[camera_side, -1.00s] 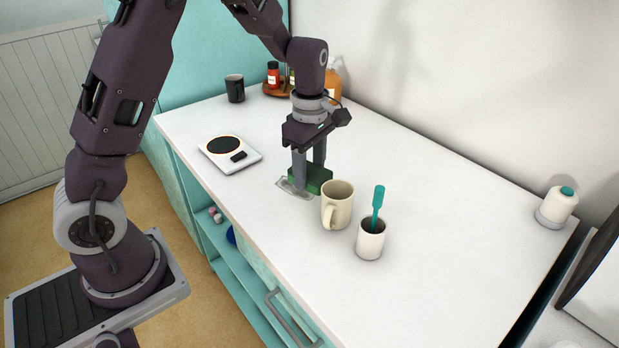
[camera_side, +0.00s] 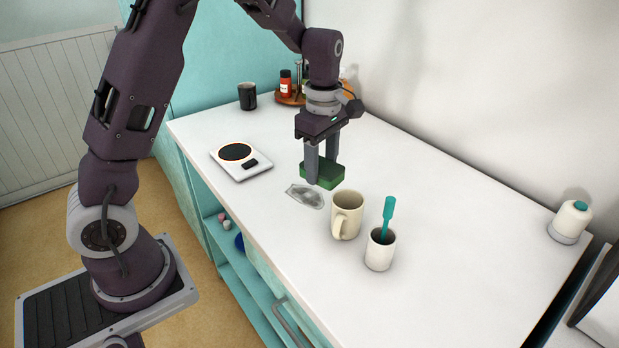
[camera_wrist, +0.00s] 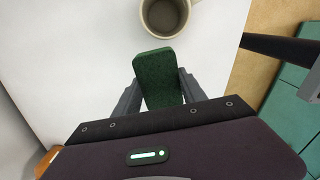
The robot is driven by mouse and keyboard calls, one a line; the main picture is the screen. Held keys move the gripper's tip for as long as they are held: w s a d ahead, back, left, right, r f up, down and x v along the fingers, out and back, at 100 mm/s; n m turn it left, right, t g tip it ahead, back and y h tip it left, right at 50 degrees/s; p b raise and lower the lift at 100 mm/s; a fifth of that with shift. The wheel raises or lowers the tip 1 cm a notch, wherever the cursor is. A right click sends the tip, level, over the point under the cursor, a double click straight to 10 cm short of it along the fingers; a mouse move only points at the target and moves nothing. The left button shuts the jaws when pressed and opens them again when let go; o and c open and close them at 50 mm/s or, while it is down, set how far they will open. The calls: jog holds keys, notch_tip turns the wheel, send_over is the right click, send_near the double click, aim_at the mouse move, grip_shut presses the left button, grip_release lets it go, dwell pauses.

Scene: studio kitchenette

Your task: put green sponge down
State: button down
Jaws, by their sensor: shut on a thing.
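The green sponge (camera_side: 325,175) is held between the two fingers of my gripper (camera_side: 322,168), which is shut on it. In the wrist view the sponge (camera_wrist: 158,76) sticks out past the fingers (camera_wrist: 160,90), gripped by its long sides. The side view shows it over the white counter (camera_side: 450,220), behind a clear crumpled-looking flat item (camera_side: 306,196). I cannot tell whether its underside touches the counter.
A cream mug (camera_side: 347,216) stands close in front of the sponge. Beside it is a white cup (camera_side: 380,250) with a teal-handled tool (camera_side: 389,212). A kitchen scale (camera_side: 240,161) lies to the left, a black cup (camera_side: 247,96) farther back.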

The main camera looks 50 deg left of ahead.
jog(key=w+a+r+m, duration=0.1)
jog(key=w+a, duration=0.3)
jog(key=a, duration=0.4)
jog(key=w+a+r+m, duration=0.1)
jog(key=w+a+m, duration=0.1)
jog(key=w+a, duration=0.45)
jog(key=f, duration=0.3)
jog(key=s+a+f, duration=0.1)
jog(key=f, duration=0.2)
jog(key=a+f, duration=0.1)
jog(key=f, duration=0.2)
jog(key=shift+s+f, duration=0.15)
jog(key=shift+s, duration=0.2)
jog(key=shift+f, duration=0.3)
jog(key=shift+f, duration=0.15)
jog(key=c, duration=0.7)
grip_release()
jog(key=shift+o, duration=0.2)
